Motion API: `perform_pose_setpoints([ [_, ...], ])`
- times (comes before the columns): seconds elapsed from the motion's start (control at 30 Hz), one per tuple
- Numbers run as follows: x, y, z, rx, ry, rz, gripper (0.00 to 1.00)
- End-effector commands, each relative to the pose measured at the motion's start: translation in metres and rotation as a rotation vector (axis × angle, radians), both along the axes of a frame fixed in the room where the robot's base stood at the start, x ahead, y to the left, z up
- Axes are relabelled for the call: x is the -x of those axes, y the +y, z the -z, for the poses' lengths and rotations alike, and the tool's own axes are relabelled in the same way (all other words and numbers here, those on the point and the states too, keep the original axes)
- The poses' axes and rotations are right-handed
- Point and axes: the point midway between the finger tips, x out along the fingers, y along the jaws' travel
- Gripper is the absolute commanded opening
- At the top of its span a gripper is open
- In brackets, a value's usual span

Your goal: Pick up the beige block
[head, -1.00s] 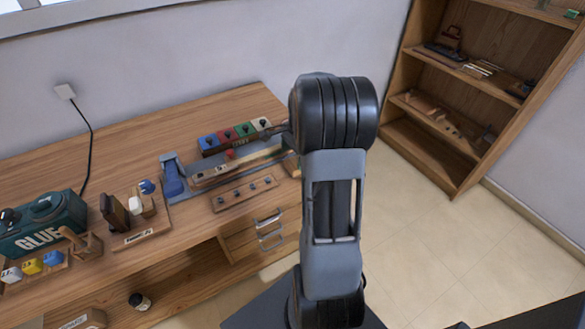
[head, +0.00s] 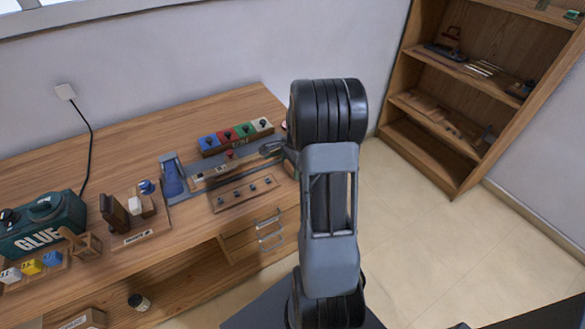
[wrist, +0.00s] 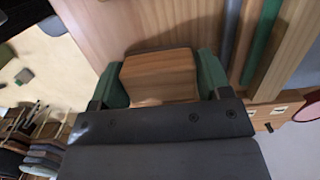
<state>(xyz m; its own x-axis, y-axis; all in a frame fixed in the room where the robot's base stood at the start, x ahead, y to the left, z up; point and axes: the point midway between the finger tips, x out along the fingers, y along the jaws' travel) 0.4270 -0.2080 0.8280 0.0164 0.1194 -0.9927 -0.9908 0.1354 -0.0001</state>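In the wrist view a tan wooden block (wrist: 160,75) sits between the two green fingers of my gripper (wrist: 161,82). The fingers lie close along its left and right sides; whether they press on it I cannot tell. In the head view my gripper (head: 273,149) is a small grey shape over the right end of the workbench, partly hidden by my arm. A cream-beige block with a dark knob (head: 262,125) stands at the right end of a row with blue, red and green blocks, just behind my gripper.
The workbench (head: 130,140) holds a grey jig with a wooden strip (head: 212,174), a pegged board (head: 245,192) and a teal glue box (head: 45,222). Drawers (head: 265,232) are below. A shelf (head: 470,90) stands at right, with clear floor before it.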

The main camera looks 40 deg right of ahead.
Motion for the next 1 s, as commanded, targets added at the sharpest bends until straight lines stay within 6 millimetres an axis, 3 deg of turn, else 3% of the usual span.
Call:
perform_pose_setpoints([
  [0.3,0.0,0.0,0.0,0.0,0.0,0.0,0.42],
  [0.67,0.0,0.0,-0.007,0.0,-0.001,0.0,0.42],
  [0.87,-0.001,-0.001,-0.032,0.004,-0.005,0.0,0.42],
  [1.0,0.019,-0.005,-0.056,0.004,-0.004,0.004,0.42],
])
